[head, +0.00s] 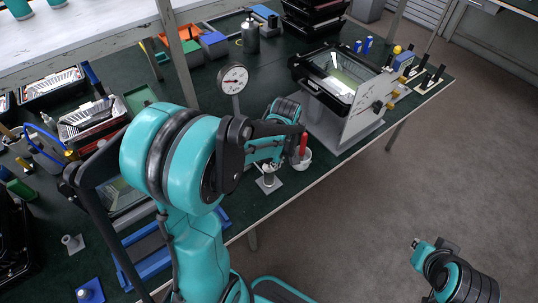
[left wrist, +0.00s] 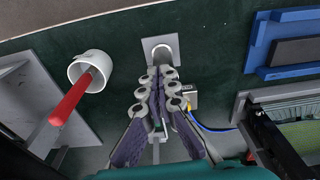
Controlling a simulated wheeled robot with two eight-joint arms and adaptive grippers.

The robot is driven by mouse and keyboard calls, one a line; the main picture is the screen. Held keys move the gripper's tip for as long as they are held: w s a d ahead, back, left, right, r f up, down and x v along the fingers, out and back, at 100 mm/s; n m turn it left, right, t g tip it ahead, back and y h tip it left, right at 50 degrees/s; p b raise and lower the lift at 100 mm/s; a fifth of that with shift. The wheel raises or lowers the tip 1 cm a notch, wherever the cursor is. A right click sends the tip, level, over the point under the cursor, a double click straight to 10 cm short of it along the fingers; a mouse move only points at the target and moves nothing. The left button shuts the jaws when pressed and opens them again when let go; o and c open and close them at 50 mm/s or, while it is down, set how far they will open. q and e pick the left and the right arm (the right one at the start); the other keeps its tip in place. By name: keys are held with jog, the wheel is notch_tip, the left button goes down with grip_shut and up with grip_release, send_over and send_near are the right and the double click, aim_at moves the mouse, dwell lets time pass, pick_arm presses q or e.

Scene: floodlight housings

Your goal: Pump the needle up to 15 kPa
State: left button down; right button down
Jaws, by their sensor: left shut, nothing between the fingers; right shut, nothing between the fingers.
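A round white dial gauge (head: 233,79) with a dark needle stands on a post at the middle of the table; its reading is too small to make out. A small light cylinder on a square base plate (head: 268,184), seemingly the pump, stands near the table's front edge. It also shows in the left wrist view (left wrist: 160,43). My left gripper (head: 266,164) is over it, with fingers (left wrist: 160,75) shut and empty; whether they touch it I cannot tell. My right gripper (head: 418,244) is over the floor at lower right, small and partly hidden by its wrist.
A white cup (head: 303,161) with a red-handled tool (left wrist: 72,100) stands beside the cylinder. A grey housing stand (head: 345,120) is to the right. A blue hose (left wrist: 212,128) and a blue frame (left wrist: 285,45) lie on the wrist view's right.

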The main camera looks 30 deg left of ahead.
pick_arm(q)
notch_tip(320, 180, up, 12)
jog(key=d, duration=0.1)
jog(key=shift+s, duration=0.2)
jog(key=shift+d, duration=0.1)
dwell(1.2)
jog(key=a, duration=0.1)
jog(key=w+a+f+b, duration=0.1)
jog(key=a, duration=0.1)
jog(key=shift+w+a+f, duration=0.15)
jog(key=shift+a+f, duration=0.1)
jog(key=shift+f, duration=0.15)
jog(key=shift+d, duration=0.1)
jog(key=shift+b, duration=0.3)
